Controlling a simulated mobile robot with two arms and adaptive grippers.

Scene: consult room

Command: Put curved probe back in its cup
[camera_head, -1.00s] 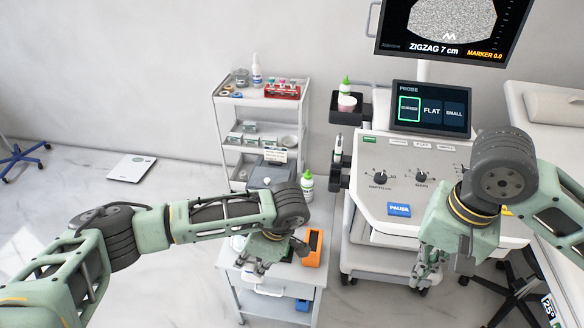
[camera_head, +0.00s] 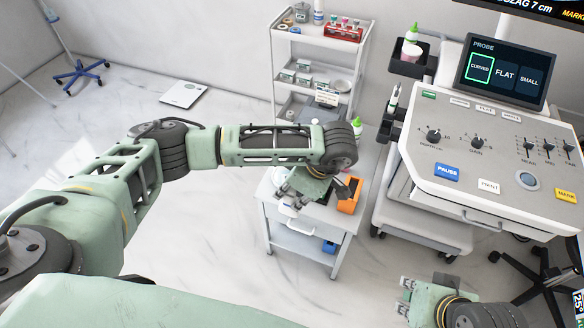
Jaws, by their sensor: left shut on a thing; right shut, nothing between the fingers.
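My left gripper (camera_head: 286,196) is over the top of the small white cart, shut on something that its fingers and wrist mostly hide. A pale piece (camera_head: 287,210) shows just below the fingers and seems to be the curved probe, though its shape is unclear. On the left side of the ultrasound machine (camera_head: 480,185) are dark cups. The upper cup (camera_head: 394,112) has a slim pale probe standing in it; the lower cup (camera_head: 385,132) looks empty. My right gripper (camera_head: 406,298) is shut and empty, low at the bottom right, in front of the machine.
The white cart (camera_head: 284,232) carries an orange box (camera_head: 349,196) right of my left gripper. A shelf trolley (camera_head: 320,62) stands behind, with a green-capped bottle (camera_head: 356,128) nearby. The screen (camera_head: 505,72) highlights CURVED. A black stool base (camera_head: 540,285) is at lower right.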

